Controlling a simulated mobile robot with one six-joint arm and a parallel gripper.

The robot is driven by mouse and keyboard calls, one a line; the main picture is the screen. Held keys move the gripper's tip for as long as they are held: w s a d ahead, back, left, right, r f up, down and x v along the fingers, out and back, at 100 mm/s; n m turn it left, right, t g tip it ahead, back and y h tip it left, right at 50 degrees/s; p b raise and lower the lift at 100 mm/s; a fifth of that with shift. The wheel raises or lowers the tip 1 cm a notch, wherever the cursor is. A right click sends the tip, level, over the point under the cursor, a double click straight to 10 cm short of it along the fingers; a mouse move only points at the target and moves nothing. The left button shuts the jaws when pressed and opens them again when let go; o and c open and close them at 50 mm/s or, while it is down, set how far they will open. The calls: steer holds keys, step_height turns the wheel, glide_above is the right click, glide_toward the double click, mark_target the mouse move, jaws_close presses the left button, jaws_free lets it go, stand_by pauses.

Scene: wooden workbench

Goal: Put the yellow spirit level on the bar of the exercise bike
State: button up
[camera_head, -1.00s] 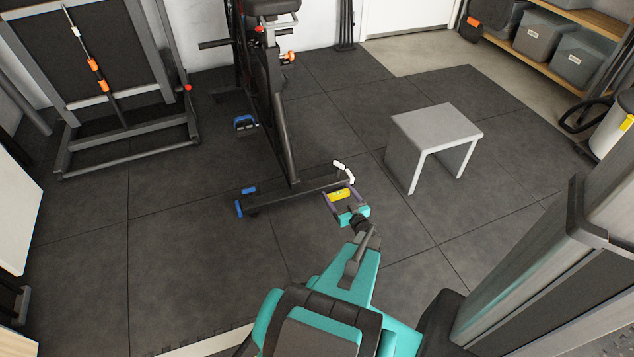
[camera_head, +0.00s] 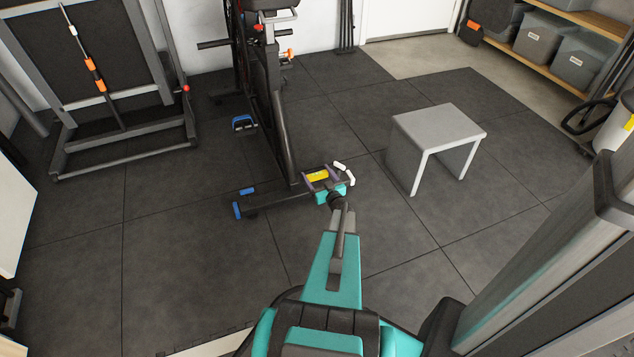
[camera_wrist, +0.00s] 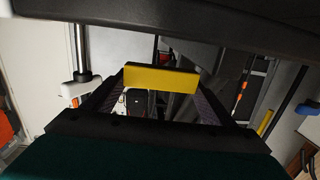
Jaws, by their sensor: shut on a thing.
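The yellow spirit level (camera_head: 318,176) is held crosswise between the fingers of my gripper (camera_head: 321,174), which is shut on it. In the wrist view the level (camera_wrist: 161,79) spans between the two dark fingers (camera_wrist: 160,92). The exercise bike (camera_head: 277,95) stands at the back centre. In the head view my gripper overlaps the right part of this bar. I cannot tell whether the level touches it.
A grey stool (camera_head: 437,124) stands on the floor to the right. A rack with a barbell (camera_head: 99,85) stands at the left. Shelves with grey bins (camera_head: 545,39) are at the far right. The floor (camera_head: 180,240) left of my arm is clear.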

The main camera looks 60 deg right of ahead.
mark_target(316, 179)
steer(key=shift+w, duration=0.1)
steer(key=shift+f+b, duration=0.9)
steer(key=shift+f, duration=0.9)
steer(key=shift+f, duration=0.1)
steer(key=o, duration=0.8)
steer(key=shift+s+a+r, duration=0.25)
steer(key=shift+s, duration=0.2)
steer(key=p+v, duration=0.3)
steer(key=v, duration=0.8)
